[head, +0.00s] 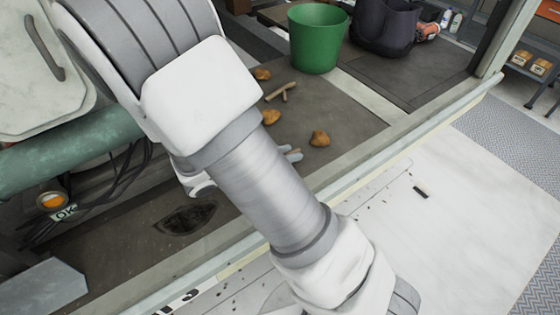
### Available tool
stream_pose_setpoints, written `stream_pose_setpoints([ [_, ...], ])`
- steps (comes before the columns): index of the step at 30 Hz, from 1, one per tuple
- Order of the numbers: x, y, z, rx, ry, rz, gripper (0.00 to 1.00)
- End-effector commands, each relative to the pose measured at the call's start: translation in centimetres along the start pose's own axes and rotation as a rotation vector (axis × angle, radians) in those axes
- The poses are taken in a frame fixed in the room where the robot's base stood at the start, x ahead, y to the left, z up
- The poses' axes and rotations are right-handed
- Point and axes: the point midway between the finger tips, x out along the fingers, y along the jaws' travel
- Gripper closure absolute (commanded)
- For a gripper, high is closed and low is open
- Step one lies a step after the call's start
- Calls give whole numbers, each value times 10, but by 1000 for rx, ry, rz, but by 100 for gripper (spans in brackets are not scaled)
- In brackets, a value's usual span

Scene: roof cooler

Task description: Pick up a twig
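A brown forked twig (281,92) lies on the dark grey floor panel, in front of the green bucket (317,42). My arm crosses the middle of the head view and covers part of the panel. Small grey-blue tips (291,154) show past the arm's right edge, below the twig; they look like part of my gripper, apart from the twig. The rest of the gripper is hidden behind the arm, so its opening cannot be seen.
Brown leaf-like lumps (320,138) lie near the twig, one (271,117) just below it and one (262,74) above. A dark bucket (385,25) and an orange tool (427,32) stand behind. A raised pale rail (400,135) edges the panel. A green pipe (70,142) runs left.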

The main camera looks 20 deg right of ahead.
Motion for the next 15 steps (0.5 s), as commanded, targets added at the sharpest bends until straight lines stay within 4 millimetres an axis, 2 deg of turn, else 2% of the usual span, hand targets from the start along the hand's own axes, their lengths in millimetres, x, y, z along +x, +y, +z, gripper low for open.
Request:
stream_pose_setpoints([
  [3,0,0,0,0,0,0,65],
  [9,-1,0,0,0,0,0,100],
  [15,-1,0,0,0,0,0,100],
])
